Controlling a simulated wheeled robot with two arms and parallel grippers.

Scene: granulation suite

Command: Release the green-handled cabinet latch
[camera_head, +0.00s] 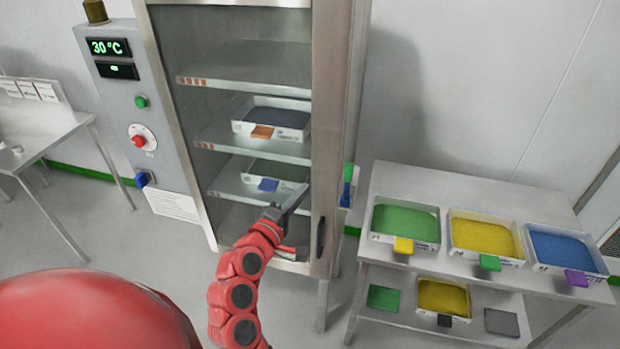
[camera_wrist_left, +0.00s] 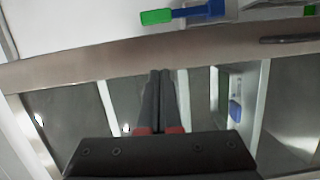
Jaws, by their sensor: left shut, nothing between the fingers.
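The cabinet latch, with a green handle end (camera_head: 348,172) and a blue part below it (camera_head: 346,193), is on the right side of the steel cabinet, beside the door frame. In the left wrist view the green end (camera_wrist_left: 158,16) and blue part (camera_wrist_left: 204,11) show at the top, beyond the door frame strip. My left gripper (camera_head: 301,192) is shut and empty, in front of the glass door, left of the latch and apart from it. Its closed fingers (camera_wrist_left: 160,78) point toward the door frame in the wrist view. My right gripper is not in view.
The cabinet door (camera_head: 326,130) looks closed and has a dark handle (camera_head: 320,238). Trays stand on shelves behind the glass. A control panel (camera_head: 128,100) is at left. A metal rack (camera_head: 450,188) with colored trays stands at right, leaving a narrow gap beside the cabinet.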

